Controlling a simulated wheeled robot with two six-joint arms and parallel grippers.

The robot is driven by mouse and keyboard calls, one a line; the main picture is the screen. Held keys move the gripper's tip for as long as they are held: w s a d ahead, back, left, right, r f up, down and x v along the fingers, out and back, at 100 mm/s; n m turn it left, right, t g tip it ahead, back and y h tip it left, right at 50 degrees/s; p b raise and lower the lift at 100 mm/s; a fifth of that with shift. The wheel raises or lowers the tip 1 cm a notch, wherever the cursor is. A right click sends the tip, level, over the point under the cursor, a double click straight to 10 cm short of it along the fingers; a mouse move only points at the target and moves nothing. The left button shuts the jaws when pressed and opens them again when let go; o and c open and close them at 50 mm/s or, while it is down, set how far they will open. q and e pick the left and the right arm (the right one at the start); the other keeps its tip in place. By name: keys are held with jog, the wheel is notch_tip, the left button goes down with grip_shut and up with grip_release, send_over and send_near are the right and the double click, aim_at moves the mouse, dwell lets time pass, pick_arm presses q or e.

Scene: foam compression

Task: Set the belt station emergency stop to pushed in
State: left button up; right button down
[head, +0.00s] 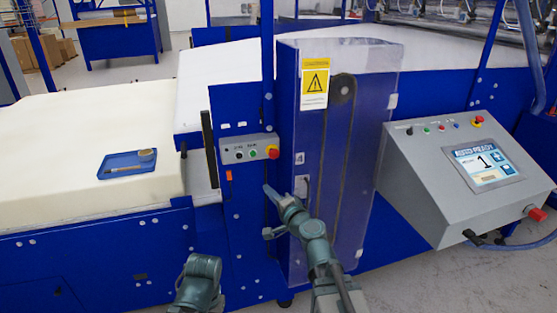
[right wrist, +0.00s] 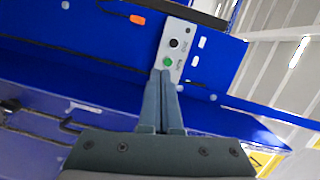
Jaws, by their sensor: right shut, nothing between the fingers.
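The small grey belt station box (head: 232,156) is on the blue post left of the clear guard. Its red emergency stop (head: 272,152) with a yellow collar is at the right end. I cannot tell whether it is pushed in. My right gripper (head: 267,189) is shut and empty, its tips below the emergency stop in the head view, apparently apart from it. In the right wrist view the shut fingers (right wrist: 162,76) overlap the box's end (right wrist: 181,36) near the green button. The red stop does not show there. Only a link of my left arm shows; its gripper is out of view.
A clear guard (head: 370,110) with a warning label stands right of the box. A sloped console (head: 420,190) has its own red stop (head: 478,120) and another red knob (head: 536,212). A blue tray (head: 115,169) lies on the pale foam block (head: 60,140) at left.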

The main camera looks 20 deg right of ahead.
jog(key=d+r+m+t+h, duration=0.1)
jog(key=d+m+h, duration=0.2)
jog(key=d, duration=0.3)
jog(key=shift+d+r+m+h, duration=0.4)
jog(key=shift+m, duration=0.4)
jog(key=shift+w, duration=0.2)
